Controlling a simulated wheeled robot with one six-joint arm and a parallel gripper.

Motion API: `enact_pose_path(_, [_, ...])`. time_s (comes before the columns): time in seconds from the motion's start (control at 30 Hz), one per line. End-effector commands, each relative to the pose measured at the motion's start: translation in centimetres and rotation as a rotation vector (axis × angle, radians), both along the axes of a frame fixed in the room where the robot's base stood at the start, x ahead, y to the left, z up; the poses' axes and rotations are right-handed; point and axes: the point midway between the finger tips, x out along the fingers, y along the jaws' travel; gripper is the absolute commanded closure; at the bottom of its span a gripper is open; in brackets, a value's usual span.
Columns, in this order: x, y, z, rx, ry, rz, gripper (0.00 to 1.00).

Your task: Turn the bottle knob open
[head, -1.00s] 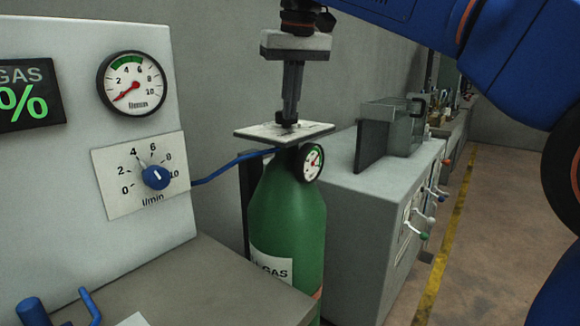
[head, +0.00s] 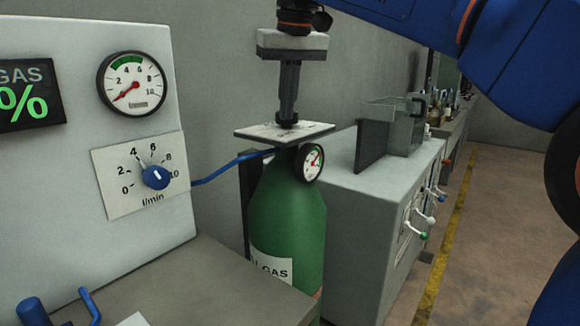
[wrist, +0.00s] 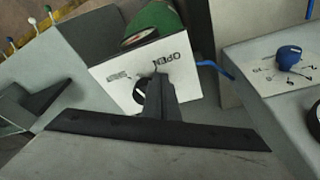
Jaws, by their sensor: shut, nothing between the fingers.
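A green gas bottle (head: 287,220) stands upright beside the bench. A white plate (head: 318,129) lies on its top; in the wrist view this plate (wrist: 112,85) carries lettering, including "OPEN". A dark knob shows partly in the wrist view (wrist: 139,92), mostly hidden behind my fingers. My gripper (head: 287,119) points straight down over the middle of the plate, its fingertips at the knob. In the wrist view my gripper (wrist: 157,80) has its fingers together, with nothing held between them. Whether the tips touch the knob I cannot tell.
A pressure gauge (head: 312,162) sits on the bottle's neck, and a blue hose (head: 220,173) runs left to a panel with a blue flow knob (head: 156,177). A grey cabinet (head: 350,215) with levers stands close on the right. The floor beyond is clear.

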Motion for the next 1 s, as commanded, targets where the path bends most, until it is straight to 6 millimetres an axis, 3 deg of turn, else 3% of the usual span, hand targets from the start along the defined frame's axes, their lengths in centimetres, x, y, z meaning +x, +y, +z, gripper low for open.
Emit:
enact_pose_path(0.17, [-0.2, 0.0, 0.4, 0.0, 0.001, 0.0, 1.0])
enact_pose_path(0.73, [-0.2, 0.0, 5.5, -0.001, 0.001, 0.001, 1.0])
enact_pose_path(1.0, [-0.2, 0.0, 6.0, -0.001, 0.002, 0.001, 1.0])
